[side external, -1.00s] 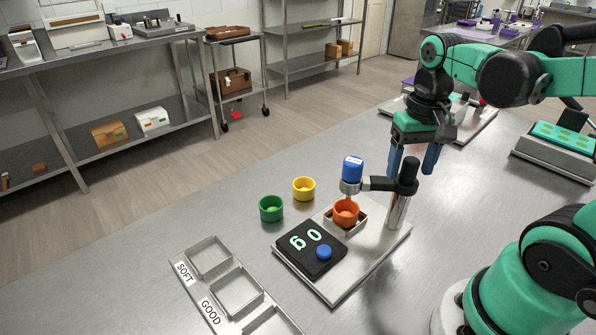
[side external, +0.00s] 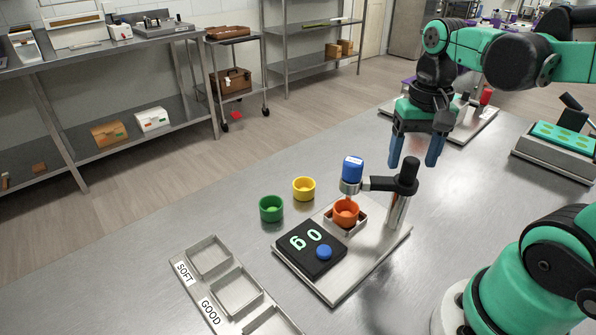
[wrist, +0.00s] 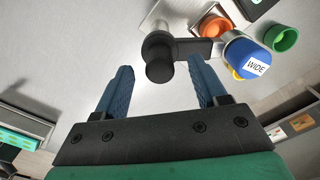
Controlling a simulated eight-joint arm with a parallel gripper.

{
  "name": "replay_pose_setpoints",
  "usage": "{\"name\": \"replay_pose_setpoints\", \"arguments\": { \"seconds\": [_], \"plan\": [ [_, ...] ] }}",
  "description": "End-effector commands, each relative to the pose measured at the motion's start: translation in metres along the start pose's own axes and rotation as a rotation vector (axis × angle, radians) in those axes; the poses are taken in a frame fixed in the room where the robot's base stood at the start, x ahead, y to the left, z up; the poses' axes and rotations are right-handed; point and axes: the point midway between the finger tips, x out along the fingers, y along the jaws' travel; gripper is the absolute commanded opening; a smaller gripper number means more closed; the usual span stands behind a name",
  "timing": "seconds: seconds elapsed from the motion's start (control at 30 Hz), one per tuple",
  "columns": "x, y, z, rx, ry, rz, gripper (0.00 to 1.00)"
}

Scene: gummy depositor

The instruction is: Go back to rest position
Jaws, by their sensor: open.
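My gripper (side external: 413,150) is open and empty, in the air above the table behind the depositor's post (side external: 398,203). In the wrist view its two blue fingers (wrist: 163,92) are spread with nothing between them. An orange cup (side external: 345,213) sits in the square holder under the blue-capped nozzle (side external: 352,170). The black panel (side external: 310,248) shows green digits and a blue button (side external: 324,252). In the wrist view the blue cap (wrist: 248,58) reads WIDE, and the orange cup (wrist: 214,27) is partly hidden by the nozzle arm.
A green cup (side external: 271,208) and a yellow cup (side external: 304,189) stand left of the depositor. A tray (side external: 236,291) with SOFT and GOOD compartments lies at the front. A green-topped mold unit (side external: 562,142) is at the right. Another tray (side external: 470,132) lies behind my gripper.

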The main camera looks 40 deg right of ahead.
Motion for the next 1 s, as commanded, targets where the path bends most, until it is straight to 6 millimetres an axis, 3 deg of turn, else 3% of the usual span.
{"name": "replay_pose_setpoints", "arguments": {
  "seconds": [0.13, 1.0],
  "plan": [
    [0.018, 0.000, 0.001, -0.029, 0.000, 0.000, 0.65],
    [0.017, 0.002, -0.001, -1.245, 0.000, 0.000, 0.65]
  ]
}}
